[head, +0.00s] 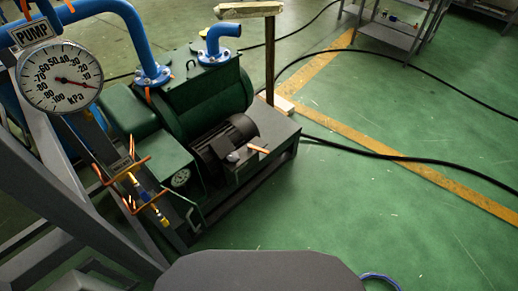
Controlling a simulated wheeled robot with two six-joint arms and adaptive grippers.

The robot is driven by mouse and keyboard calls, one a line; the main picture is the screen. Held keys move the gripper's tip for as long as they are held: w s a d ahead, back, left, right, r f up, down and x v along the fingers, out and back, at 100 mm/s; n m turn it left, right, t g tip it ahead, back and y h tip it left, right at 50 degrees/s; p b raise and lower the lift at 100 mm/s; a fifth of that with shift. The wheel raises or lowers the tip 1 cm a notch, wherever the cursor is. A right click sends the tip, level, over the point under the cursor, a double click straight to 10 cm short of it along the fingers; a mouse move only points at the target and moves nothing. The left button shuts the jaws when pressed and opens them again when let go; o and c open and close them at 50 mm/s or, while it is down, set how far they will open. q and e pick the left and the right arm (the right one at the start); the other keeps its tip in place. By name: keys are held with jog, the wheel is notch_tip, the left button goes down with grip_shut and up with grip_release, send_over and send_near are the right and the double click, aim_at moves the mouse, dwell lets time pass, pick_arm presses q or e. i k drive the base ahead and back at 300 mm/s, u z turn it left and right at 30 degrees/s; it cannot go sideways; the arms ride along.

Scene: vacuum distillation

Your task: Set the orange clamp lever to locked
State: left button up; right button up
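Several orange lever-like parts are in the head view, and I cannot tell which one is the clamp lever. One orange piece with upright prongs (122,172) sits on the slanted pipework at the left, with a similar orange piece (146,203) just below it. A small orange bar (147,95) stands by the blue pipe flange. Whether any lever is locked or unlocked cannot be told. Neither of my grippers is in view.
A green vacuum pump (217,100) stands at the left, with blue pipes (112,8) above it. A PUMP gauge (59,77) stands in front. A grey frame (55,215) fills the lower left. Black hoses (400,158) cross the open green floor (400,220) at the right.

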aim_at(250, 147)
jog(key=z, duration=0.5)
jog(key=k, duration=0.55)
jog(key=z, duration=0.7)
jog(key=i, duration=0.6)
jog(key=u, duration=0.7)
jog(key=i, duration=0.8)
jog(key=u, duration=0.85)
